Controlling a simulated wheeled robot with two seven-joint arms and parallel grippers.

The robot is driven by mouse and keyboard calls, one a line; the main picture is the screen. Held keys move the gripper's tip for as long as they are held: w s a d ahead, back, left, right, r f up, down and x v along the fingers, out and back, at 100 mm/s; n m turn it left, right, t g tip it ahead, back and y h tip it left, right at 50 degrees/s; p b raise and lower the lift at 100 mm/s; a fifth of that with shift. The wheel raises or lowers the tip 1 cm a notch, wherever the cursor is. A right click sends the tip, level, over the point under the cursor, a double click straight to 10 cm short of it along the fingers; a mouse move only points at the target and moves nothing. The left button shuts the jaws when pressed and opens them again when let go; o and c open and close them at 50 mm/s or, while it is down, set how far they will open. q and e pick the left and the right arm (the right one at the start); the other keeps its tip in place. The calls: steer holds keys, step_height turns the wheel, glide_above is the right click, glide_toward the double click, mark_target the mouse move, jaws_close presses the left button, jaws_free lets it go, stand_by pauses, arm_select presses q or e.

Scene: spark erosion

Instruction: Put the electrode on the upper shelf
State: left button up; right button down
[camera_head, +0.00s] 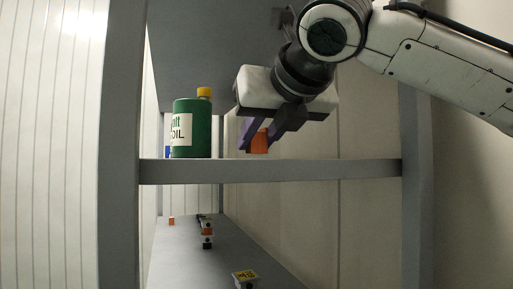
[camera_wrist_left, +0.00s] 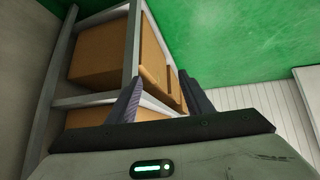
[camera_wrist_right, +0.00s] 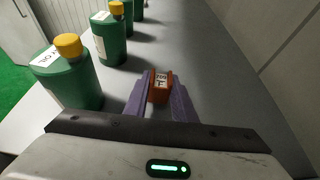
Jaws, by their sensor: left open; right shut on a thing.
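The electrode (camera_head: 259,142), a small orange block, is between the fingers of my right gripper (camera_head: 266,138). It also shows in the right wrist view (camera_wrist_right: 160,86), with a white label on it. My right gripper is shut on it, just above the front edge of the upper shelf (camera_head: 300,170). I cannot tell whether the block touches the shelf. The shelf's grey top (camera_wrist_right: 192,50) shows in the right wrist view. My left gripper (camera_wrist_left: 159,84) is open and empty in the left wrist view, and out of the head view.
A green oil can (camera_head: 192,130) with a yellow cap stands on the upper shelf, left of my right gripper. Several such cans (camera_wrist_right: 70,80) line that side. The lower shelf (camera_head: 230,240) holds several small parts. Cardboard boxes (camera_wrist_left: 98,62) sit on another rack.

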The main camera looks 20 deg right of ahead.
steer(key=shift+f, duration=0.4)
steer(key=c, duration=1.5)
jaws_free()
steer(key=shift+f, duration=0.1)
steer(key=shift+r, duration=0.2)
steer(key=v, duration=0.7)
steer(key=shift+s+r, duration=0.1)
steer(key=shift+s, duration=0.1)
